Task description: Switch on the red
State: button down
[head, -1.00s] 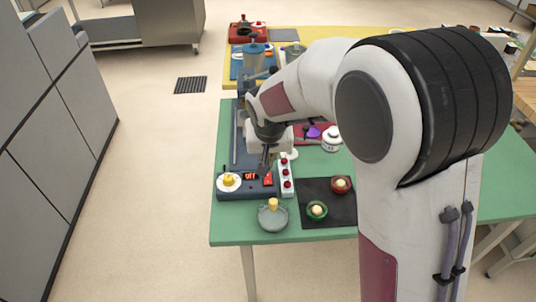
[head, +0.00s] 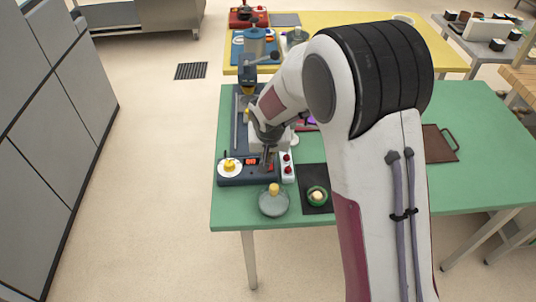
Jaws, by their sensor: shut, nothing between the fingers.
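A dark blue control box (head: 240,181) stands at the left front of the green table. It carries a yellow knob on a white dial (head: 229,168), a small lit red display (head: 251,161) too small to read, and a red switch (head: 270,168) at its right end. My gripper (head: 267,164) is shut and points down at the red switch, covering part of it. I cannot tell whether it touches the switch. A white strip with red buttons (head: 287,168) stands just right of the box.
A brown tray (head: 440,144) lies at the right. My arm hides the table's middle.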

dwell(0.3)
jog(key=shift+w+f, duration=0.25)
jog(key=shift+s, duration=0.85)
dwell(0.4)
jog(key=shift+s, duration=0.1)
jog(key=v, duration=1.4)
dwell(0.5)
